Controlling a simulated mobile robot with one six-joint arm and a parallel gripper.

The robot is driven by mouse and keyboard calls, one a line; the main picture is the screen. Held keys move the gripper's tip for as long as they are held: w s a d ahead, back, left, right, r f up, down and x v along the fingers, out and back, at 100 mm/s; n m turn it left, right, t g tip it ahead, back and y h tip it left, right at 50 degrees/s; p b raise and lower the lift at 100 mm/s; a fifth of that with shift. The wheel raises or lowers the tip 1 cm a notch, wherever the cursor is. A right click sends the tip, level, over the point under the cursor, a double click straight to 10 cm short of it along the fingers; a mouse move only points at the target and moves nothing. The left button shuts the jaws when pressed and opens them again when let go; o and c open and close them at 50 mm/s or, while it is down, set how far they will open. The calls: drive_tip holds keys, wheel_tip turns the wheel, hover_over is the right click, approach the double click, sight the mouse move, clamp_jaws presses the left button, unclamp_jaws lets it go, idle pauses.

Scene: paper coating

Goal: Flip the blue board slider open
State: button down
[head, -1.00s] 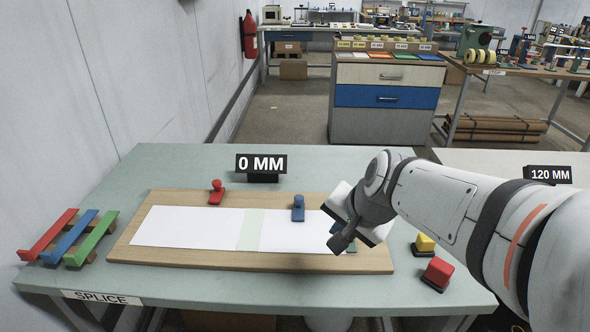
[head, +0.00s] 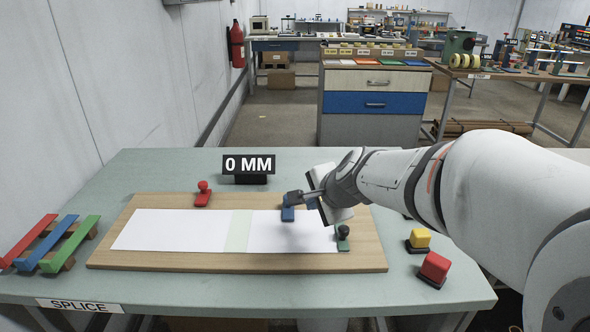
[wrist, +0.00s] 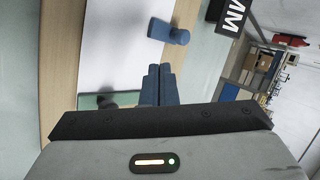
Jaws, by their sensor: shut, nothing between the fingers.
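The blue board slider (head: 288,214) stands at the far edge of the wooden board (head: 190,262), by the right part of the white paper (head: 170,230). In the head view, my gripper (head: 293,198) overlaps the slider's top and hides its knob. In the wrist view, the blue slider (wrist: 161,29) shows its flat base and round knob, ahead of my shut, empty fingertips (wrist: 158,68). There is a visible gap between them in that view. I cannot tell the exact height of my fingers over the board.
A red slider (head: 203,196) stands at the board's far left edge, and a green slider (head: 343,240) at its near right. The 0 MM sign (head: 249,164) stands behind the board. Yellow (head: 419,239) and red (head: 434,267) blocks sit to the right. Coloured bars (head: 45,243) lie left.

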drive_tip(key=b, duration=0.2)
approach(295, 219)
drive_tip(key=shift+w+a+f, duration=0.2)
drive_tip(key=shift+w+f, duration=0.05)
drive_tip(key=shift+w, duration=0.3)
drive_tip(key=shift+w+a+f, duration=0.15)
drive_tip(key=shift+w+f, duration=0.05)
drive_tip(key=shift+w, duration=0.35)
drive_tip(key=w, duration=0.1)
drive_tip(key=w+a+p, duration=0.1)
drive_tip(key=w, duration=0.1)
drive_tip(key=shift+a+f, duration=0.1)
drive_tip(key=shift+a, duration=0.05)
drive_tip(key=shift+w+a+f, duration=0.1)
drive_tip(key=shift+w+a, duration=0.05)
drive_tip(key=shift+w, duration=0.35)
drive_tip(key=shift+a, duration=0.1)
